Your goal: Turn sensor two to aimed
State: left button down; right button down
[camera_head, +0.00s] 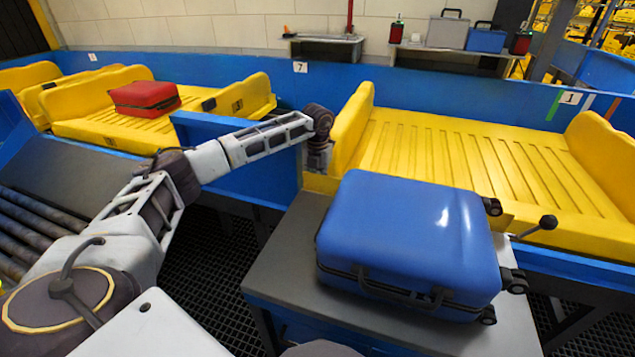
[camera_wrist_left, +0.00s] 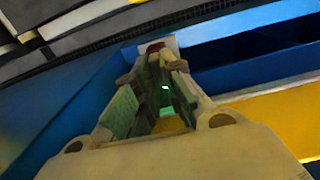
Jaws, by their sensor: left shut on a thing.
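My left gripper (camera_wrist_left: 158,85) is shut in the left wrist view, with its green-padded fingers around a small dark part that shows a green light (camera_wrist_left: 165,88). This looks like sensor two; its label and which way it faces are hidden by the fingers. In the head view my left arm reaches across from the left, and the left gripper (camera_head: 318,162) points down by the blue side wall, at the left end of the near yellow tray. The held part cannot be made out there. My right gripper is not in view.
A blue suitcase (camera_head: 405,235) lies on a grey stand (camera_head: 275,270), close to the right of my left gripper. A yellow tray (camera_head: 440,150) behind it is empty. A red suitcase (camera_head: 145,96) lies on another yellow tray (camera_head: 110,128) at left. A black-knobbed lever (camera_head: 547,222) stands at right.

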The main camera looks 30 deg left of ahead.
pick_arm(q)
jog(key=c, duration=1.5)
grip_release()
jog(key=shift+r, duration=6)
jog(key=shift+r, duration=0.1)
